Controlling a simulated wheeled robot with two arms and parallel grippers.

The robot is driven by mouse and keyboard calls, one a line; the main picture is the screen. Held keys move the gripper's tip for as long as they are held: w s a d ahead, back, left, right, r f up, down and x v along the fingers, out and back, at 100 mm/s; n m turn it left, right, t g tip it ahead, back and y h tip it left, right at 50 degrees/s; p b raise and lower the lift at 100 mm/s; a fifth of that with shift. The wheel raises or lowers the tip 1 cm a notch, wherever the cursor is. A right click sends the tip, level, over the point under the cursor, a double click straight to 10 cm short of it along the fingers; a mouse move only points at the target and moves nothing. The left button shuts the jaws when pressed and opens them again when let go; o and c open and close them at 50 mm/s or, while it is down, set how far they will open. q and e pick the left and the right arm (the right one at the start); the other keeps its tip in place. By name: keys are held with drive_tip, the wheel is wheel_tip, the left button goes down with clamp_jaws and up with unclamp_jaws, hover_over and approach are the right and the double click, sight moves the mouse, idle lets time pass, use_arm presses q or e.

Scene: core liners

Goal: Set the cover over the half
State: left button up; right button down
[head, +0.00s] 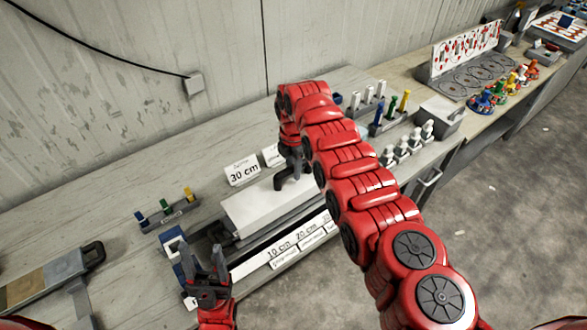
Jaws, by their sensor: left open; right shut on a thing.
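The long pale cover (255,207) lies lengthwise on or just above a dark holder (215,238) on the bench. My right gripper (289,180) is shut on it near its far right end, with its arm crossing the middle of the head view. I cannot tell whether the cover rests on anything. The half is not clearly visible; the cover and my arm hide much of that area. My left gripper (206,260) is open and empty, pointing up the picture, near the holder's left end.
A white ruler strip with length labels (280,247) runs along the front. A "30 cm" card (242,172) stands behind the cover. A rack of coloured pegs (167,208) is at left, a tray (45,280) further left. Bottles (408,145) and a grey box (440,112) stand right.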

drive_tip(key=shift+f+b, duration=0.4)
drive_tip(key=c, duration=0.7)
unclamp_jaws()
drive_tip(key=shift+o, duration=0.2)
